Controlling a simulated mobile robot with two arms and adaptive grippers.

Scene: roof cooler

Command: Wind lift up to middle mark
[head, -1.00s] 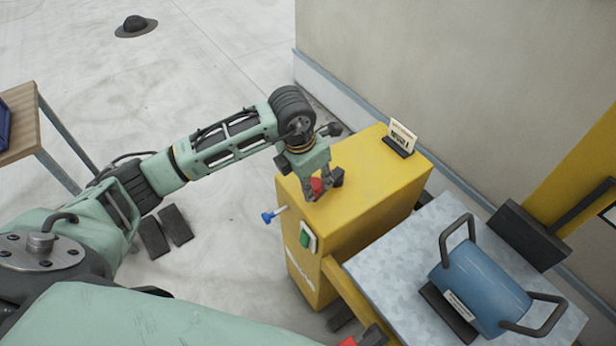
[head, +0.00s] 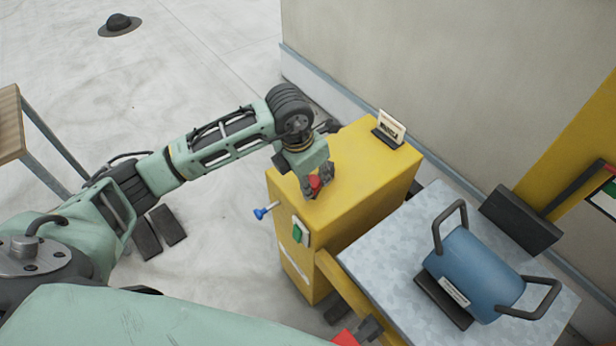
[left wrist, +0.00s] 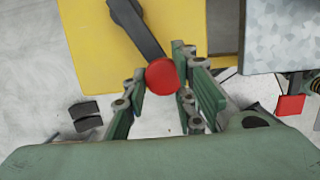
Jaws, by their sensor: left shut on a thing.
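A yellow winch housing (head: 345,185) stands in the middle of the head view. On its top is a crank with a dark arm (left wrist: 137,28) and a round red knob (left wrist: 163,76). In the head view the fingers mostly hide the crank. The lift platform (head: 390,255) is a grey metal top to the right of the housing. A blue cylinder (head: 472,270) with two dark handles lies on it. My right gripper is out of view.
A yellow mast (head: 580,140) with a green and white panel (head: 605,197) rises at the right edge. A small card (head: 391,128) stands on the housing. A blue-ended lever (head: 262,212) and a green switch (head: 299,231) are on its side. A wooden table (head: 10,130) is at left.

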